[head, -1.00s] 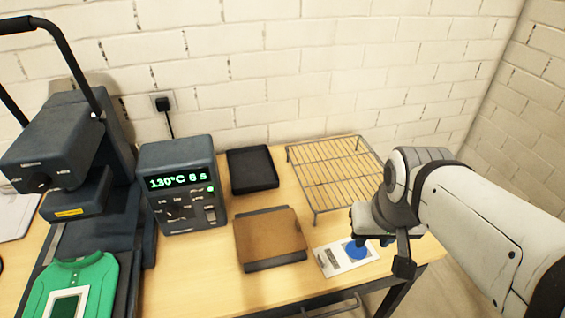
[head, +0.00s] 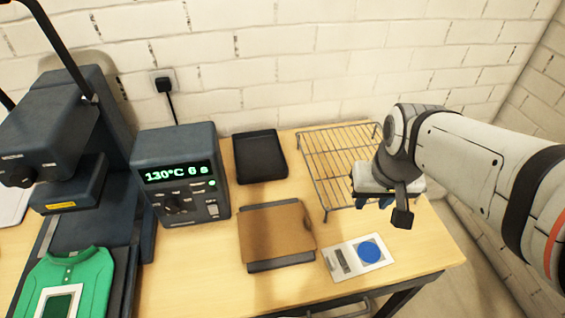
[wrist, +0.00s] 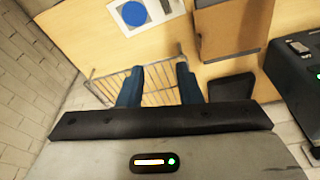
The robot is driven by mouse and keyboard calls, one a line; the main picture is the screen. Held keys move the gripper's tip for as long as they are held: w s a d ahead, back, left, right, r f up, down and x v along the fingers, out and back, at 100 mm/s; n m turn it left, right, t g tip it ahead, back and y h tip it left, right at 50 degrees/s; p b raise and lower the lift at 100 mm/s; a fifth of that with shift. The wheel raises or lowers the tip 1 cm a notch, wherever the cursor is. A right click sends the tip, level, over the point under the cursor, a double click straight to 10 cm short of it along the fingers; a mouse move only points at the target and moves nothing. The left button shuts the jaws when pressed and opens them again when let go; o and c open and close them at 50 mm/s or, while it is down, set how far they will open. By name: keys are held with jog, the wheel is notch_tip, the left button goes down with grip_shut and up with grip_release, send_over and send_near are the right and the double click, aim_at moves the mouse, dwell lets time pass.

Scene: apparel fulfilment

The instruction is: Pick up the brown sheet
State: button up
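The brown sheet (head: 277,230) lies flat in a shallow dark holder (head: 281,263) on the wooden table, in the middle of the head view. It shows at the top right of the wrist view (wrist: 232,25). My gripper (head: 373,203) is above the table near the front right part of the wire rack, to the right of the sheet and apart from it. In the wrist view its two blue fingers (wrist: 158,82) stand apart with nothing between them. In the head view the fingertips are partly hidden by my wrist.
A white card with a blue disc (head: 370,251) lies right of the sheet. The wire rack (head: 335,160) and a black tray (head: 259,157) are behind. A control box (head: 180,180) and a heat press with a green shirt (head: 88,275) stand left.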

jog(key=w+a+f+n+g+b, duration=0.2)
jog(key=w+a+f, duration=0.3)
jog(key=w+f, duration=0.25)
jog(key=b, duration=0.1)
send_over(308, 222)
notch_tip(308, 222, down, 8)
jog(key=shift+n+g, duration=0.3)
notch_tip(308, 222, down, 7)
jog(key=shift+f, duration=0.1)
jog(key=shift+s, duration=0.1)
jog(key=shift+c, duration=0.4)
grip_shut()
